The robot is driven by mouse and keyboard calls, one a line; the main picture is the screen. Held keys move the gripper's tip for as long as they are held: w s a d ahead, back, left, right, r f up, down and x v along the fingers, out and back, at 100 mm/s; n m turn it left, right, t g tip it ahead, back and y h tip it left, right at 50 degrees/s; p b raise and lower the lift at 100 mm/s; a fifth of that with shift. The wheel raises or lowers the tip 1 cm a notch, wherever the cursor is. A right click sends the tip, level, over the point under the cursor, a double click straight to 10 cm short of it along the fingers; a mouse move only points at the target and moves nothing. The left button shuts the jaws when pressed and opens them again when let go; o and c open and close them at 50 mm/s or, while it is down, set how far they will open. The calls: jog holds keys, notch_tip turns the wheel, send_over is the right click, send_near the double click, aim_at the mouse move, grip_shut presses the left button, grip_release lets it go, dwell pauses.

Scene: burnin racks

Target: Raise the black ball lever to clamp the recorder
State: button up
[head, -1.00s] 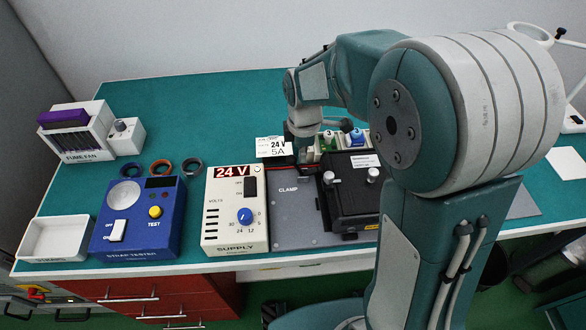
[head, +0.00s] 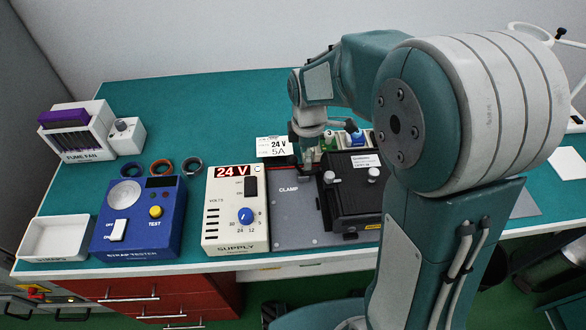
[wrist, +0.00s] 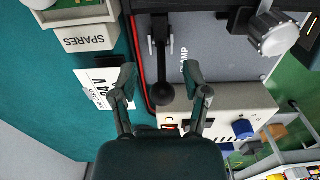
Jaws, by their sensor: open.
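The black ball lever (wrist: 164,93) shows in the wrist view as a dark rod ending in a round ball, lying along the edge of the grey clamp plate (wrist: 215,60). My gripper (wrist: 161,77) is open, with one finger on each side of the ball and gaps visible between. In the head view my gripper (head: 307,160) hangs at the back of the clamp plate (head: 290,215) and hides the lever. The recorder (head: 352,192), a black box with pale knobs, sits on the right of the plate. One knob of it (wrist: 272,38) shows in the wrist view.
The cream 24 V supply (head: 235,210) stands left of the plate, with the blue tester (head: 138,225) farther left. A 24 V 5A card (head: 273,147) and the spares box (wrist: 85,40) are close to my gripper. Open bench lies behind.

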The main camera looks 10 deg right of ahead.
aim_at(306, 173)
notch_tip(306, 173, up, 9)
dwell(1.3)
jog(key=s+d+r+m+t, duration=0.2)
jog(key=s+m, duration=0.6)
jog(key=s, duration=0.1)
jog(key=s+d+r+m+t, duration=0.3)
jog(key=s+m, duration=0.6)
jog(key=s, duration=0.1)
jog(key=shift+d+r+m+t, duration=0.15)
jog(key=shift+d+m+t, duration=0.15)
jog(key=shift+d, duration=0.05)
jog(key=shift+w, duration=0.1)
